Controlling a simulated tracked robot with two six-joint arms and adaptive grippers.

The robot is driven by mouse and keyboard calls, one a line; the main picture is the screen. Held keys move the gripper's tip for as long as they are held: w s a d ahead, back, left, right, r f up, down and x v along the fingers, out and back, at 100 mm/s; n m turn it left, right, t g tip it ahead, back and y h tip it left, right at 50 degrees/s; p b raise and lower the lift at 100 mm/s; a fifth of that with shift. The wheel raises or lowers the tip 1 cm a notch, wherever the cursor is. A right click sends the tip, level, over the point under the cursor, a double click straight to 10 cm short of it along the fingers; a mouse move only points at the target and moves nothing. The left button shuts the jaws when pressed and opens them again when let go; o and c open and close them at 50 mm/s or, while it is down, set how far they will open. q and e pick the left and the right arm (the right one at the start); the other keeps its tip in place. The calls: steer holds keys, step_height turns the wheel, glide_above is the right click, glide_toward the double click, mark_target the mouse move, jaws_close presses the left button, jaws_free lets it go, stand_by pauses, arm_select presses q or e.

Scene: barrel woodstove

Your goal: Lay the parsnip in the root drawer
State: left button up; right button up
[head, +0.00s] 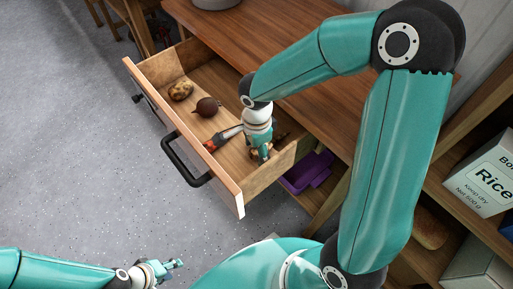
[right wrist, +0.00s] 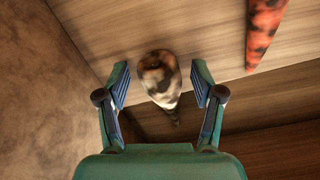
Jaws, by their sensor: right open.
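The root drawer (head: 222,186) is pulled open from the wooden cabinet. My right gripper (head: 262,153) points down inside it, near its front right corner. In the right wrist view, the parsnip (right wrist: 160,75), pale with dark brown patches and tapering to a thin tip, lies between the open fingers of my right gripper (right wrist: 160,88). A gap shows on both sides of it. In the head view the gripper largely hides the parsnip. My left gripper (head: 172,267) is low at the picture's bottom left, away from the drawer; its opening is too small to judge.
A potato (head: 180,91), a dark beet (head: 206,107) and a reddish carrot-like root (head: 212,144) lie in the drawer; the reddish root also shows in the right wrist view (right wrist: 264,28). A purple container (head: 308,172) sits below. A rice box (head: 487,180) stands on the right shelf.

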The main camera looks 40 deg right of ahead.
step_height(320, 180, up, 12)
steer(key=p, duration=0.2)
stand_by(0.6)
